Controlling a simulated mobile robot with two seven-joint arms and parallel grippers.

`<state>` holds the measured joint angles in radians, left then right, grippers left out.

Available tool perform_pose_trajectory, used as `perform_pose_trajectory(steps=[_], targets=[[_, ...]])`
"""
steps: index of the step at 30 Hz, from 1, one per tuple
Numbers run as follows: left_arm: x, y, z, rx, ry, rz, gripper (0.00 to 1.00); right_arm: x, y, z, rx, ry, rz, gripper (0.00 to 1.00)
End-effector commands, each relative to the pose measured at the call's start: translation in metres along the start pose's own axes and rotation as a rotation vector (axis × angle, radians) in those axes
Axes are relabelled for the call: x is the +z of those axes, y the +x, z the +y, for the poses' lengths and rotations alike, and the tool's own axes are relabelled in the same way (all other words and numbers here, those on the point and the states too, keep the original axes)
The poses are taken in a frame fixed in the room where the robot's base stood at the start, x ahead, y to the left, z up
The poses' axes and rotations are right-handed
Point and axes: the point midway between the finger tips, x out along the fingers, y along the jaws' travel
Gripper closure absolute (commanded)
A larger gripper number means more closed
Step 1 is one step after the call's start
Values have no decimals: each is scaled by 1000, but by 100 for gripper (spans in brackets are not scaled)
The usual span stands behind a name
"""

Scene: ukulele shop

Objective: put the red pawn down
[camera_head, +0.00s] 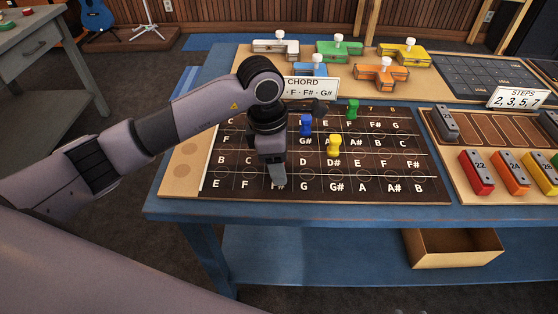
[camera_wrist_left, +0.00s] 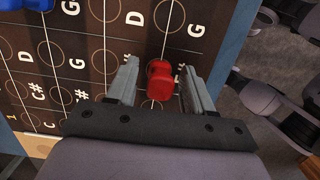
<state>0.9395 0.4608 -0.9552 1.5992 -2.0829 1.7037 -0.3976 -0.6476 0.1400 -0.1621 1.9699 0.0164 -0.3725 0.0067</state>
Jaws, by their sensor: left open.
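The red pawn (camera_wrist_left: 160,82) shows in the left wrist view, standing on the dark lettered board (camera_wrist_left: 112,40). It is between the two fingers of my left gripper (camera_wrist_left: 161,78), which is open, with a gap visible on each side of it. In the head view my left gripper (camera_head: 278,176) points down over the board's front row, near an F# label, and hides the red pawn. The board (camera_head: 390,185) lies on the blue table. My right gripper is not in view.
A blue pawn (camera_head: 306,126), a yellow pawn (camera_head: 334,145) and a green pawn (camera_head: 352,111) stand on the board nearby. A chord sign (camera_head: 310,88) stands behind. Coloured numbered blocks (camera_head: 477,175) lie at the right. The board's front right squares are clear.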

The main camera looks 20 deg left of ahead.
Motion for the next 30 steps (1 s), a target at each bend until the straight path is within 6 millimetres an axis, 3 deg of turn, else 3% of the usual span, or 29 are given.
perform_pose_trajectory(steps=[5, 18, 24, 30], targets=[[1, -16, 2, 6, 0, -2, 48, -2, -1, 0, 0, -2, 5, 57], [0, -105, 1, 4, 0, -1, 48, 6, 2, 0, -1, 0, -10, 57], [0, -122, 0, 1, -1, 0, 48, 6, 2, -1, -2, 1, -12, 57], [0, -123, 0, -1, 0, 0, 48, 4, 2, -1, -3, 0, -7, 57]])
